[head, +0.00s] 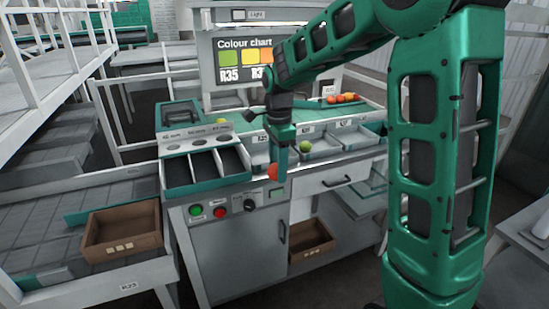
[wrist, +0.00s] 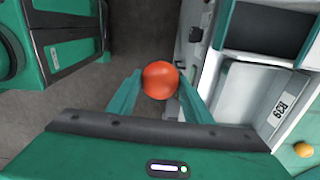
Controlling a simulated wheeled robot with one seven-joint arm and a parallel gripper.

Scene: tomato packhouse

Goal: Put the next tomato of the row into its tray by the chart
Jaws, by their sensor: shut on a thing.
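My gripper (head: 281,165) is shut on a red-orange tomato (wrist: 160,79), held between the two green fingers in the wrist view. In the head view this tomato (head: 272,171) hangs in front of the bench, near its front edge. Several red and orange tomatoes (head: 343,98) lie in a row at the bench's back right. The colour chart (head: 243,58) stands behind the bench, partly covered by my arm. White labelled trays (head: 323,155) line the bench front; one holds a green tomato (head: 305,147). My gripper hides part of the trays.
A three-compartment dark box (head: 206,186) sits left of the trays, below a plate with round holes. Brown crates stand at lower left (head: 122,246) and on the shelf below (head: 311,257).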

